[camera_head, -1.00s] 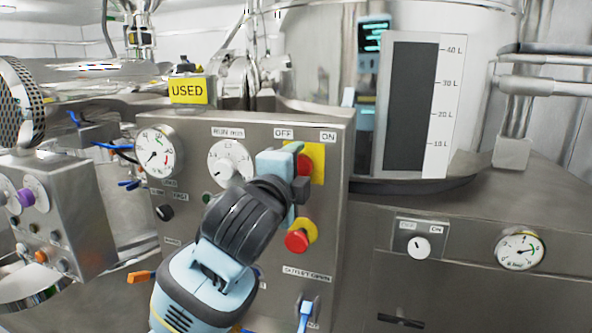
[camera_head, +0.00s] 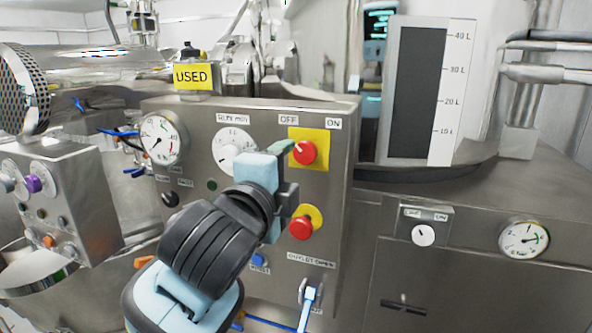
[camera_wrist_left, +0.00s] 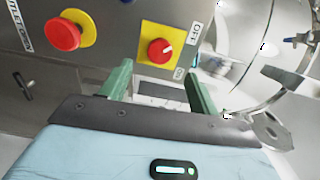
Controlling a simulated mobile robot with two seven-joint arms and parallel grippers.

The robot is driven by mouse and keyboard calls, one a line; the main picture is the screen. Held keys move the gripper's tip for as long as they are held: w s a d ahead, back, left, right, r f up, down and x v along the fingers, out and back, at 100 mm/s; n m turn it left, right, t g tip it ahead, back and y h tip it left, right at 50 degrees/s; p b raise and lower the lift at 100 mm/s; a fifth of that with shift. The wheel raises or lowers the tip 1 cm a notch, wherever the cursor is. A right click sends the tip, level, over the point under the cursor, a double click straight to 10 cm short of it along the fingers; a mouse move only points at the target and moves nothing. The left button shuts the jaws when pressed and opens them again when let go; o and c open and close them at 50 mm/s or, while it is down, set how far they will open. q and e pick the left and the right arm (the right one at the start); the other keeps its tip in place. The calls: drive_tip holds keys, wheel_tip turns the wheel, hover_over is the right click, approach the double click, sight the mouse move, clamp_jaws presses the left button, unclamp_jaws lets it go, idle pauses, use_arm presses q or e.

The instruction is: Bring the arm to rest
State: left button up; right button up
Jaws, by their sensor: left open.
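My left arm comes up from the bottom of the head view. Its gripper (camera_head: 284,154) is in front of the control panel (camera_head: 335,185), close to the red OFF/ON knob (camera_head: 305,152) on its yellow plate. In the left wrist view the two green fingers (camera_wrist_left: 157,82) stand apart with nothing between them. The red knob (camera_wrist_left: 160,51) shows ahead of the fingers, and I see no contact there. My right gripper is not in view.
A red button on a yellow base (camera_head: 301,228) sits below the knob. A dial (camera_head: 235,146) and a gauge (camera_head: 161,138) are on the panel's left. A yellow USED sign (camera_head: 193,76) stands on top. A large steel vessel is behind; a smaller switch (camera_head: 423,235) is at right.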

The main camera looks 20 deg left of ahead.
use_arm(q)
drive_tip(key=s+a+f+n+g, duration=0.2)
drive_tip(key=s+f+n+g, duration=0.15)
drive_tip(key=f, duration=1.05)
drive_tip(key=s+a+f+n+g, duration=0.1)
drive_tip(key=s+f+n+g, duration=0.25)
drive_tip(key=f, duration=1.15)
drive_tip(key=s+a+f+n+g, duration=0.2)
drive_tip(key=s+f+n+g, duration=0.25)
drive_tip(key=s+f, duration=0.65)
drive_tip(key=s+a+f+n+g, duration=0.2)
drive_tip(key=s+f+n+g, duration=0.25)
drive_tip(key=s+f, duration=0.6)
drive_tip(key=w+d+f+t+h, duration=0.1)
drive_tip(key=w+d+f+t, duration=0.1)
drive_tip(key=f+t, duration=0.5)
drive_tip(key=shift+w+d+f+t, duration=0.2)
drive_tip(key=shift+w+f+t, duration=0.15)
drive_tip(key=shift+w, duration=0.45)
